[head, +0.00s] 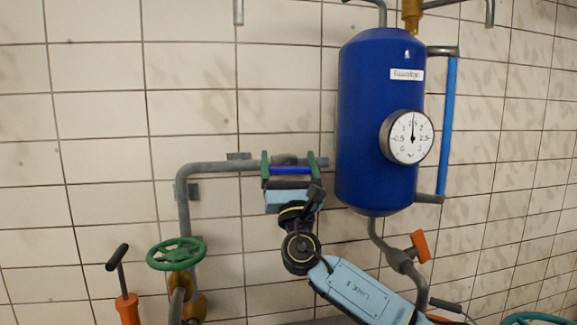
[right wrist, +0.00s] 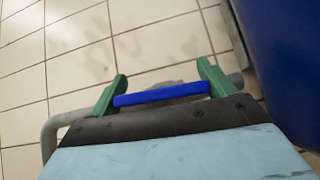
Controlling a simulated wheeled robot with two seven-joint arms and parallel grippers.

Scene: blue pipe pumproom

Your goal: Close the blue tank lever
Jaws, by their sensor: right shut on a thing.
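The blue lever (head: 291,171) is a short bar in front of the grey horizontal pipe, left of the blue tank (head: 372,100). It lies about level, along the pipe. My right gripper (head: 288,159) has its two green fingers at the lever's two ends and is shut on it. In the right wrist view, the blue lever (right wrist: 162,94) spans from one finger to the other of the right gripper (right wrist: 162,75). The lever's mount is mostly hidden by the gripper. My left gripper is not in view.
The grey pipe (head: 222,167) runs left and bends down to a green valve wheel (head: 177,254). A dial gauge (head: 407,137) sits on the tank. An orange handle (head: 420,245) is on the pipe below it. A black-topped orange lever (head: 127,308) stands lower left.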

